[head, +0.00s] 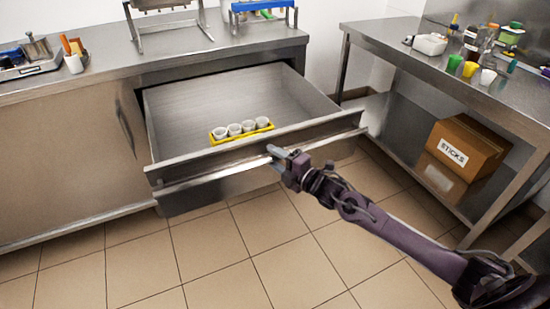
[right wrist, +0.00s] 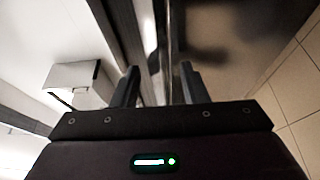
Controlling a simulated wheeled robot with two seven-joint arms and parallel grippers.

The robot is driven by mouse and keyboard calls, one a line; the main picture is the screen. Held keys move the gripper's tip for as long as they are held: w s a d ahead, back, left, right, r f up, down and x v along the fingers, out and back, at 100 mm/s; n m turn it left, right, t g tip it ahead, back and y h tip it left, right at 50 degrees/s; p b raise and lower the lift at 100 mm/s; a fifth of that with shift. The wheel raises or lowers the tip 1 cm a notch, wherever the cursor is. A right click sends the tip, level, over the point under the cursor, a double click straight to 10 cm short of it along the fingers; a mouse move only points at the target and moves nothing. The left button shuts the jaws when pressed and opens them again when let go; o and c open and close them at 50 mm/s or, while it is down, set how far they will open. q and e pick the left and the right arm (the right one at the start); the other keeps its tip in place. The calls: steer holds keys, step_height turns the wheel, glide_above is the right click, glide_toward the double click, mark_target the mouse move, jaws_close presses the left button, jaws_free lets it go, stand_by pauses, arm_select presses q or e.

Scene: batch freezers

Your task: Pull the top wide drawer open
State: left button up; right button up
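The top wide drawer (head: 165,120) is pulled well out of the steel counter, so its inside shows. A long metal handle (head: 215,180) runs across its front. A yellow holder (head: 262,129) with several white cups (head: 234,129) stands inside near the front. My left gripper is not in view.
A steel table (head: 385,40) on the right carries bottles and cups. A cardboard box (head: 465,145) marked STICKS stands on its lower shelf. A tray with pots (head: 38,48) and metal stands (head: 165,25) are on the counter. The tiled floor (head: 220,260) before the drawer is clear.

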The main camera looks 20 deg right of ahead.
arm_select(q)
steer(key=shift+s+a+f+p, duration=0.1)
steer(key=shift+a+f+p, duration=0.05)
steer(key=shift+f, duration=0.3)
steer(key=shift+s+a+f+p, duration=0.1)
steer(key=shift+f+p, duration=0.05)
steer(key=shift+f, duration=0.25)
arm_select(e)
steer(key=v, duration=0.7)
steer(key=shift+s, duration=0.25)
steer(key=shift+d, duration=0.1)
